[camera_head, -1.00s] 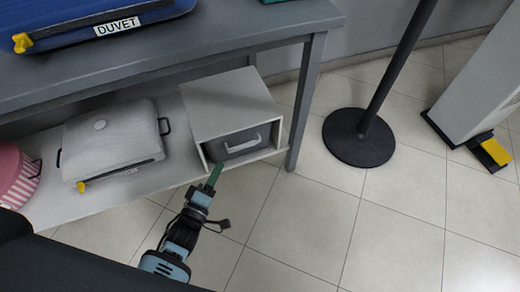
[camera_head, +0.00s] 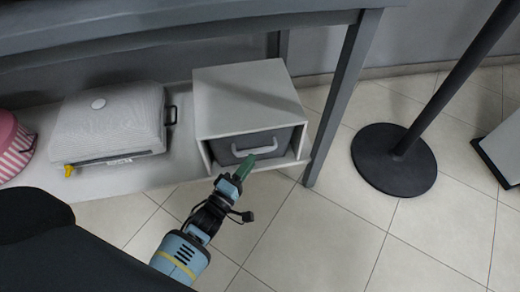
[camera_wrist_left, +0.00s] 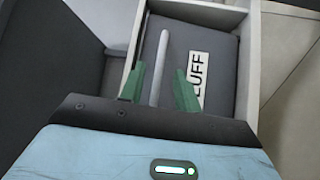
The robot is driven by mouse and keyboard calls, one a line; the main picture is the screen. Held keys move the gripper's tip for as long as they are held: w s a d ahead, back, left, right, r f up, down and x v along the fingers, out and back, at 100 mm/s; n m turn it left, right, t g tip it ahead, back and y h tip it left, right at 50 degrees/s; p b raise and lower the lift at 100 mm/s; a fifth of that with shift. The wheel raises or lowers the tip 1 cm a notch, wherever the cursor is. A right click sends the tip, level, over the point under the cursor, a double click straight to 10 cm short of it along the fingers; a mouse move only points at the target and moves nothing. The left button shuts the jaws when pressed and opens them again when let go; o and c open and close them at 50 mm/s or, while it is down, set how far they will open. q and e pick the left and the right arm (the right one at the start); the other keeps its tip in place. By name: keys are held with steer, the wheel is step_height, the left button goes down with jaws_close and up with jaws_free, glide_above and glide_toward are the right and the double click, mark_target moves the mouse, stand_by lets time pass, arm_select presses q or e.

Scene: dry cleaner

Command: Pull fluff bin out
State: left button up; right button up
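The fluff bin (camera_head: 281,136) is a dark grey drawer with a pale bar handle (camera_head: 266,150). It sits inside an open-fronted light grey box on the low shelf. In the left wrist view the bin's front (camera_wrist_left: 212,85) carries a white label, partly covered, reading "LUFF". My left gripper (camera_head: 247,166) is at the bin's front, by the handle. In the left wrist view its green fingers (camera_wrist_left: 158,88) are apart, one on each side of the handle bar (camera_wrist_left: 161,55), with gaps visible on both sides. My right gripper is not in view.
The light grey box (camera_head: 243,88) stands by a table leg (camera_head: 341,100). A white case (camera_head: 108,120) and a pink striped container (camera_head: 14,150) share the shelf. A round black pole base (camera_head: 393,160) stands on the right. Tiled floor in front is clear.

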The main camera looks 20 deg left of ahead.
mark_target(259, 150)
arm_select(q)
steer(key=b+x, duration=0.1)
steer(key=x, duration=0.4)
steer(key=shift+w+b, duration=0.2)
steer(key=shift+b, duration=0.2)
steer(key=shift+w+d, duration=0.1)
steer(key=shift+w, duration=0.1)
steer(key=c, duration=0.7)
